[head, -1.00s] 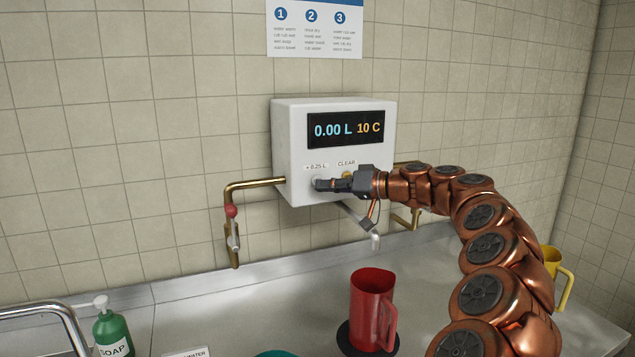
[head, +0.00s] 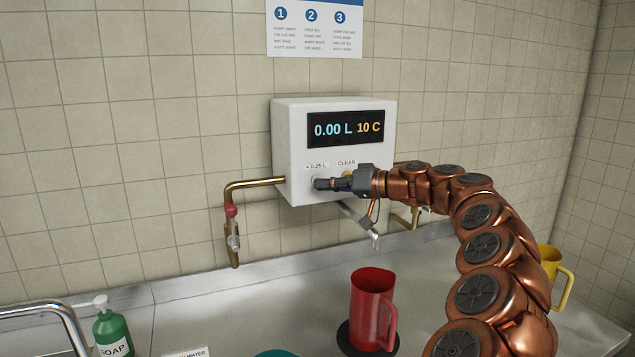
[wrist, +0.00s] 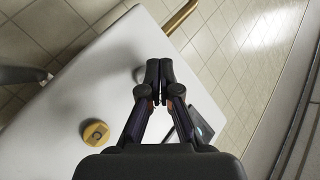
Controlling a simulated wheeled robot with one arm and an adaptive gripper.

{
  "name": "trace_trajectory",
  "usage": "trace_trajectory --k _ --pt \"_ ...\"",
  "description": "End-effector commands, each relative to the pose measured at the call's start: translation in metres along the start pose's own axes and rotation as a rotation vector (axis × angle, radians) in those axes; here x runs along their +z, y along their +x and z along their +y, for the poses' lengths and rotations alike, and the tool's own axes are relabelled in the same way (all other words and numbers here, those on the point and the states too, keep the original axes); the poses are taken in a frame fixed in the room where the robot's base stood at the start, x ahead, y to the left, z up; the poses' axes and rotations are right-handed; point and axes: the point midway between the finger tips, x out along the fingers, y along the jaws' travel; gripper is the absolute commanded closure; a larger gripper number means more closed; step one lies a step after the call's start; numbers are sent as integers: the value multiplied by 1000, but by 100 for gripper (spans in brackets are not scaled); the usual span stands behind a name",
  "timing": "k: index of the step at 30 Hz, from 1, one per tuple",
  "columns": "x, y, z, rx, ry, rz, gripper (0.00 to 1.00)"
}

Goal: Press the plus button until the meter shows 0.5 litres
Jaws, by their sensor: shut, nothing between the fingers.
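The white water meter (head: 287,140) is fixed to the tiled wall. Its display (head: 346,130) reads 0.00 L and 10 C. Below the display are a label reading "+ 0.25 L" (head: 315,166) and a label reading CLEAR. The plus button under its label is mostly hidden by my fingers. A yellow knob under CLEAR is partly hidden by my gripper; in the wrist view a yellow knob (wrist: 96,133) shows whole. My gripper (head: 318,184) is shut and empty, its tips at the plus button. I cannot tell whether they touch it.
A red jug (head: 366,300) stands on a dark round pad below the spout (head: 375,241). A brass pipe with a red-handled valve (head: 231,211) is at left. A green soap bottle (head: 112,332) is at front left, a yellow mug (head: 563,275) at right.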

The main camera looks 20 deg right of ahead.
Motion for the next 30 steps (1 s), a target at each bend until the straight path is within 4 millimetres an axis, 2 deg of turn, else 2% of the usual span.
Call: trace_trajectory --k 30 --pt "-5 7 5 0 1 0 100"
